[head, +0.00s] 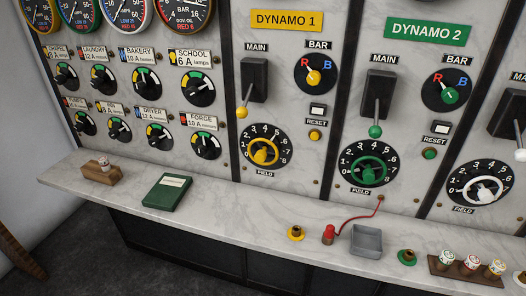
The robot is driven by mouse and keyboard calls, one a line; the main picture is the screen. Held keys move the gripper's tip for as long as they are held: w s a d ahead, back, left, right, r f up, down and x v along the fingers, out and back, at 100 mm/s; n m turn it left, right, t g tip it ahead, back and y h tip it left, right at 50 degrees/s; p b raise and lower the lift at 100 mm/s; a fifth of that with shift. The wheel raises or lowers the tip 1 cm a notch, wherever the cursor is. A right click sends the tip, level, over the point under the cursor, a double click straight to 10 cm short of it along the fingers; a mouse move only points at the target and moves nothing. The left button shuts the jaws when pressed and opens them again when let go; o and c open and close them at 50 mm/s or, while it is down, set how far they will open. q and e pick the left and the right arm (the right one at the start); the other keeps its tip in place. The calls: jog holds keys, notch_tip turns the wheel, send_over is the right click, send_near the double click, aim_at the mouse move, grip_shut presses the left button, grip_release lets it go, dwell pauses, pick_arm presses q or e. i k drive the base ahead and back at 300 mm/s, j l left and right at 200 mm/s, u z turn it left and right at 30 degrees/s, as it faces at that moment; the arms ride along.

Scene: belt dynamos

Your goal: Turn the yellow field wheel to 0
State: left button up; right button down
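The yellow field wheel (265,151) sits in the middle of a round black numbered dial (265,133), low on the marble panel under the yellow DYNAMO 1 plate (286,20). The word FIELD is printed below the dial. The wheel has a yellow knob in front of its ring. The wheel is too small in this view for me to tell which number it is set at. Neither of my grippers is in view.
A green wheel (370,170) and a white wheel (484,190) are on similar dials to the right. Below, a marble ledge holds a green book (167,192), a yellow-based fitting (296,233), a red-capped plug (329,233) with a cord, and a grey tray (366,240).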

aim_at(261, 156)
jog(key=i+j+z, duration=0.1)
jog(key=j, duration=0.35)
jog(key=i+j+z, duration=0.1)
jog(key=j, duration=0.3)
jog(key=i+j, duration=0.2)
jog(key=j, duration=0.25)
jog(key=i+j+z, duration=0.15)
jog(key=j, duration=0.3)
jog(key=j+z, duration=0.1)
jog(key=j, duration=0.35)
